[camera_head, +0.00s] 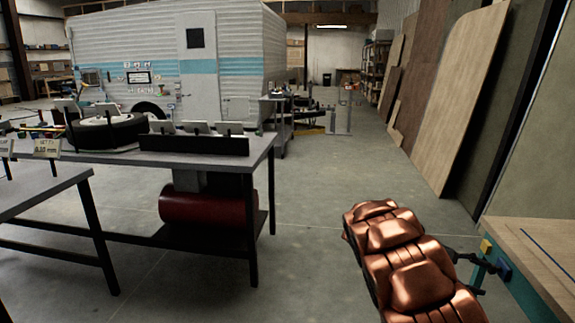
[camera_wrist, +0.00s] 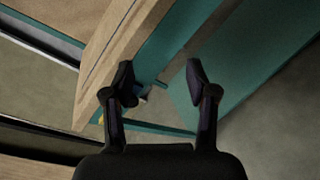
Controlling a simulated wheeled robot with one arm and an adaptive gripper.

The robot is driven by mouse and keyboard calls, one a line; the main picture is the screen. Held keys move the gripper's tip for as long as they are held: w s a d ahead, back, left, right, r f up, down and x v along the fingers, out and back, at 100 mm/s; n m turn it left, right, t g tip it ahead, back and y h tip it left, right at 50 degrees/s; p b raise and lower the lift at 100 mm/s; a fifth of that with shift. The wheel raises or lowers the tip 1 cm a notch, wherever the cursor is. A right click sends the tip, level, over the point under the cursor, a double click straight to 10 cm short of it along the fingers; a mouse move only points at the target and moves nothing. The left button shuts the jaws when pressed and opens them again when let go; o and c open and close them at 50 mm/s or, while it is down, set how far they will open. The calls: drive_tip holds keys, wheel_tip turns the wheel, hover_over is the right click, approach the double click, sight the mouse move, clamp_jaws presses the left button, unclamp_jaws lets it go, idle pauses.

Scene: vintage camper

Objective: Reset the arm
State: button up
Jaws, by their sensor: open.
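My copper-coloured arm reaches from the bottom right of the head view toward a wood-topped bench (camera_head: 530,250) with teal sides. My gripper (camera_head: 486,276) is at the end of the arm, close to the bench's left edge. In the wrist view my gripper (camera_wrist: 160,70) has its two dark fingers spread apart, with nothing held between them. The bench's wooden top (camera_wrist: 130,50) and teal side show beyond the fingers. Whether a finger touches the bench cannot be told.
Small yellow (camera_head: 487,246) and blue (camera_head: 504,269) parts sit at the bench's edge. Dark-framed tables (camera_head: 215,157) stand left, with a red tank (camera_head: 208,207) below. A camper (camera_head: 180,50) is behind. Wooden panels (camera_head: 455,95) lean at right. The middle floor is clear.

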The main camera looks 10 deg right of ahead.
drive_tip(key=s+a+f+m+t+y, duration=0.2)
drive_tip(key=s+a+y, duration=0.5)
drive_tip(key=s+a, duration=0.85)
drive_tip(key=s+a+f+m+t+y, duration=0.15)
drive_tip(key=s+a+y, duration=0.45)
drive_tip(key=s+a, duration=0.95)
drive_tip(key=a+r+t+p, duration=0.1)
drive_tip(key=r+p, duration=0.9)
drive_tip(key=r, duration=0.1)
drive_tip(key=w+a+r+p, duration=0.1)
drive_tip(key=a+r+p, duration=0.1)
drive_tip(key=r+p, duration=0.8)
drive_tip(key=shift+w+r+t, duration=0.25)
drive_tip(key=shift+r+t, duration=0.1)
